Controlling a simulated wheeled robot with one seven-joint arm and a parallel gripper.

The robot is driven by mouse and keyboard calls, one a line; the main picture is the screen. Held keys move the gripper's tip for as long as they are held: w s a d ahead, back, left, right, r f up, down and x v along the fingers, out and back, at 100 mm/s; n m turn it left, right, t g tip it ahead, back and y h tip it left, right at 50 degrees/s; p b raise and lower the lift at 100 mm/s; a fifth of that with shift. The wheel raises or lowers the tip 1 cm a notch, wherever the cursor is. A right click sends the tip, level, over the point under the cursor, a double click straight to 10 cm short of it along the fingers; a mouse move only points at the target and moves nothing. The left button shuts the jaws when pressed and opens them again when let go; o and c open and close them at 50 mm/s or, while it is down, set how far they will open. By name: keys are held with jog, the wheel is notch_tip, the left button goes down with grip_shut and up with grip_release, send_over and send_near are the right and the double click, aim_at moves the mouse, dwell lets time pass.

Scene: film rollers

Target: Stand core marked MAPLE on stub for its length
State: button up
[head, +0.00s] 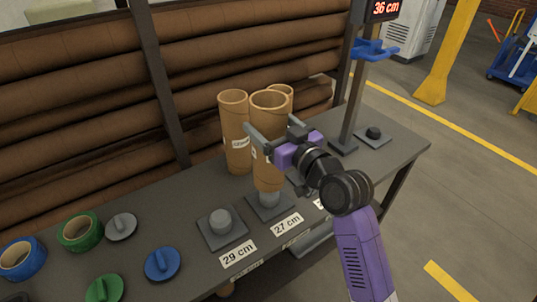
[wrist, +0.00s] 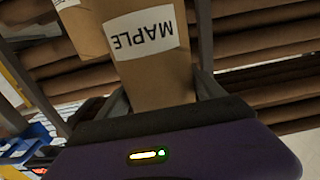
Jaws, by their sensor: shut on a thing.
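My gripper (head: 274,131) is shut on a tall brown cardboard core (head: 268,180), held upright. In the wrist view its white label (wrist: 143,31) reads MAPLE, upside down. The core's lower end is at the grey stub (head: 269,200) behind the 27 cm label (head: 287,224); I cannot tell whether it is around the stub or just above it. The 29 cm stub (head: 221,221) is bare, to the left. A third label (head: 321,203) is partly hidden by my arm. A red display (head: 385,8) reads 36 cm.
Two other cores, one at left (head: 236,150) and one behind (head: 286,92), stand close to the held core. A gauge post with a blue arm (head: 375,50) rises at right. Tape rolls (head: 80,232) and blue, green and grey discs (head: 162,265) lie at left.

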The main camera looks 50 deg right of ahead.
notch_tip(320, 180, down, 8)
jog(key=b, duration=0.1)
jog(key=shift+f, duration=0.3)
jog(key=shift+f+b, duration=0.1)
jog(key=shift+b, duration=0.2)
jog(key=o, duration=2.1)
jog(key=b+v, duration=0.3)
jog(key=v, duration=0.9)
jog(key=shift+r, duration=0.2)
